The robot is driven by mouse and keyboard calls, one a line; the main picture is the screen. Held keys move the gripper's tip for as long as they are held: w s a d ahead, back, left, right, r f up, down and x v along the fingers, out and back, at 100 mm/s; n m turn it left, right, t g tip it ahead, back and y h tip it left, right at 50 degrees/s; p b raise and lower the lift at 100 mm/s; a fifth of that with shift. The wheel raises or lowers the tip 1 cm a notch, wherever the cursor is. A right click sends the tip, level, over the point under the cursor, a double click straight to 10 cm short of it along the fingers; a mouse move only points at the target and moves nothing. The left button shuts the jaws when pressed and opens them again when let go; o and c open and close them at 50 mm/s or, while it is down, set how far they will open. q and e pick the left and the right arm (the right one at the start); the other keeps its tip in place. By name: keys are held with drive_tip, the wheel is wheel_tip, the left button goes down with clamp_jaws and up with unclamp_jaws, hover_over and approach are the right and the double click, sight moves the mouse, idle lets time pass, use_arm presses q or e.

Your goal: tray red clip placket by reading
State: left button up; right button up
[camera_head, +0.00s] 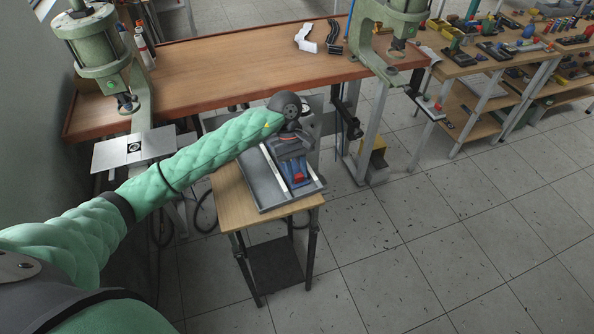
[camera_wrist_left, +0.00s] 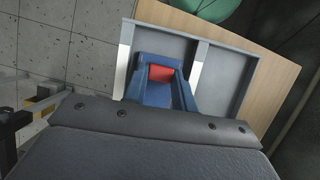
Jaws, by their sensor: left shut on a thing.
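The red clip (camera_head: 299,177) is between the blue fingers of my left gripper (camera_head: 297,180), which are shut on it. In the left wrist view the clip (camera_wrist_left: 160,73) shows as a red block between the fingertips (camera_wrist_left: 158,66). The gripper points down over the grey tray (camera_head: 258,183), towards its near right end in the head view. The wrist view shows the tray (camera_wrist_left: 222,80) with pale strips on either side of the fingers. I cannot tell whether the clip touches the tray floor. My right gripper is not in view.
The tray stands on a small wood-topped table (camera_head: 233,205). Behind is a long workbench (camera_head: 230,65) with green presses at its left (camera_head: 98,45) and right (camera_head: 385,35). A metal plate (camera_head: 133,148) is at left. Open floor lies to the right.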

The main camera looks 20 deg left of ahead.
use_arm(q)
drive_tip(key=shift+f+b, duration=0.25)
drive_tip(key=shift+b, duration=0.15)
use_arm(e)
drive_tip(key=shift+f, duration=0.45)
use_arm(q)
drive_tip(key=o, duration=1.1)
drive_tip(key=shift+c, duration=0.2)
drive_tip(key=shift+w+a+r+b, duration=0.1)
drive_tip(key=shift+w+r+b, duration=0.1)
drive_tip(key=shift+b, duration=0.1)
drive_tip(key=b+v, duration=0.2)
drive_tip(key=v, duration=0.4)
drive_tip(key=shift+a+r, duration=0.1)
drive_tip(key=shift+r, duration=0.15)
drive_tip(key=shift+w+r+b, duration=0.1)
drive_tip(key=shift+r+b, duration=0.2)
drive_tip(key=shift+r, duration=0.1)
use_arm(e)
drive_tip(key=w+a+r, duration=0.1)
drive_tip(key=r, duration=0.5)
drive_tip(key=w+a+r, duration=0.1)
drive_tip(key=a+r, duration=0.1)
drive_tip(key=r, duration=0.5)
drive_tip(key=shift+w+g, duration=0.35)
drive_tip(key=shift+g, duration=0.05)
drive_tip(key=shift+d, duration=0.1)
